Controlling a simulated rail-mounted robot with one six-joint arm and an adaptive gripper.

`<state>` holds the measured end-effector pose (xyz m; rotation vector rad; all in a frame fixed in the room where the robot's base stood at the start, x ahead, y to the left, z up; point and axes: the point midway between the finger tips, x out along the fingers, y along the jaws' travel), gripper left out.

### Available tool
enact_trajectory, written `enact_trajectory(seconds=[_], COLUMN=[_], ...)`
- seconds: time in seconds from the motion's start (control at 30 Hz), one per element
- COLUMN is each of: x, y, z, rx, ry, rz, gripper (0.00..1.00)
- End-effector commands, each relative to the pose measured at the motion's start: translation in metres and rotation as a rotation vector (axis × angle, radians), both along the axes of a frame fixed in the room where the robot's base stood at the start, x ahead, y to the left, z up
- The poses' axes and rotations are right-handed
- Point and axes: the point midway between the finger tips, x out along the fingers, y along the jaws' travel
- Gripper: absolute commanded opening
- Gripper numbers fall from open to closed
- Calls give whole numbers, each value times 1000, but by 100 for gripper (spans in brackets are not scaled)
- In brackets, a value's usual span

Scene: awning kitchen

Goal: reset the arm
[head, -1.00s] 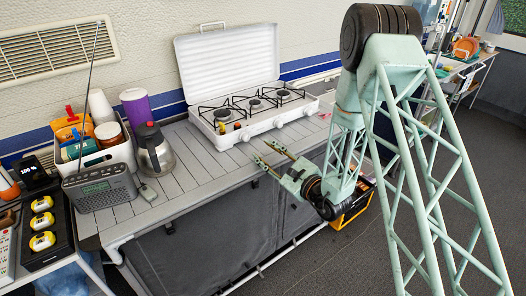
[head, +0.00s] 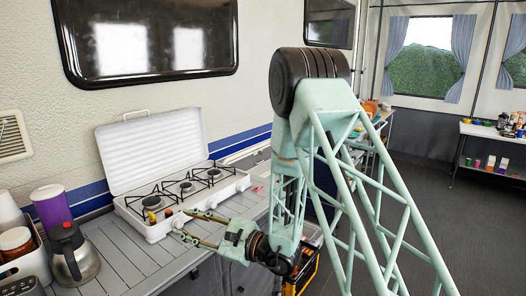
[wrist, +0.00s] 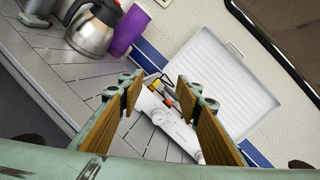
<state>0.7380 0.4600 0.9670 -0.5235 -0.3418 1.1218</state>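My gripper (head: 184,225) is open and empty. Its two fingers point left, near the front edge of the white camping stove (head: 185,198). In the wrist view the gripper (wrist: 163,92) shows its wood-coloured finger pads well apart, with nothing between them. The stove's lid (wrist: 215,78) stands open behind it. A small yellow item and a red item sit at the stove's left burner.
A steel kettle (head: 73,252) and a purple cup (head: 52,208) stand left of the stove on the slatted counter (head: 130,258). A wall with a dark window (head: 150,38) rises behind. A shelf (head: 495,134) stands at the far right.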

Motion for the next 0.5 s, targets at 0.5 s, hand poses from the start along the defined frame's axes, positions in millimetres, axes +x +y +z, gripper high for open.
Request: enact_trajectory(seconds=[0.5], x=[-79], y=[0], z=[91], rx=[-56], ry=[-66], rz=[227], gripper=[32])
